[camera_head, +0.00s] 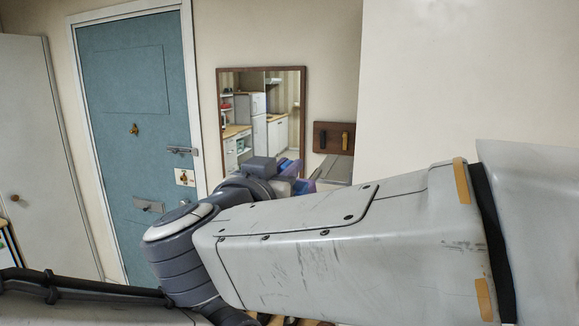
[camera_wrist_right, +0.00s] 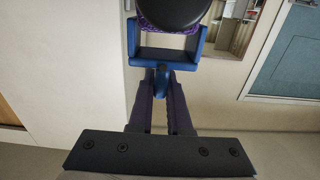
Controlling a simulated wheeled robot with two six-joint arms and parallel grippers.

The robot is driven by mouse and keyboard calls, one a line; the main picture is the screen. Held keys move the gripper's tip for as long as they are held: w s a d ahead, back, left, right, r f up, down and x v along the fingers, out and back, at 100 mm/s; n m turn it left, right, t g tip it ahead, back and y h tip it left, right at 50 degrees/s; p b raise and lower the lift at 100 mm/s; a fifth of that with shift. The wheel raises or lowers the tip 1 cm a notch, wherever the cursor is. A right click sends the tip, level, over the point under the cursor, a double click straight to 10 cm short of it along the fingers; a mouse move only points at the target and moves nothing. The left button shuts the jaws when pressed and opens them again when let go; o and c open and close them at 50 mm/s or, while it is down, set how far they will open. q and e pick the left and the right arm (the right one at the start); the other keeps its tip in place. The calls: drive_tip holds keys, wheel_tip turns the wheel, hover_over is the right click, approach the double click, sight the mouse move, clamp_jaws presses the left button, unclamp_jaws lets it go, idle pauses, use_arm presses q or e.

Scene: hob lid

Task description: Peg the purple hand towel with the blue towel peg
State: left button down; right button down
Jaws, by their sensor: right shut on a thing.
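My right gripper (camera_wrist_right: 165,105) is shut on the blue towel peg (camera_wrist_right: 166,66), holding it by its narrow stem. The peg's two prongs point away from the gripper, one on each side of a strip of the purple hand towel (camera_wrist_right: 155,42). A dark round knob covers most of the towel in the right wrist view. I cannot tell whether the prongs touch the cloth. In the head view my right arm hides most of this area; only small blue and purple patches show beyond the wrist. My left gripper is not in view.
A wall board (camera_head: 321,136) with a dark hook and a yellowish hook hangs right of a framed mirror (camera_head: 263,118). A blue door (camera_head: 134,135) with a handle stands at the left. A pale wall (camera_head: 455,75) fills the right side. My right arm crosses the foreground.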

drive_tip(key=shift+a+f, duration=0.1)
drive_tip(key=shift+f, duration=0.3)
drive_tip(key=c, duration=0.8)
unclamp_jaws()
drive_tip(key=shift+r, duration=0.15)
drive_tip(key=shift+r+p, duration=3.35)
drive_tip(key=shift+p, duration=0.1)
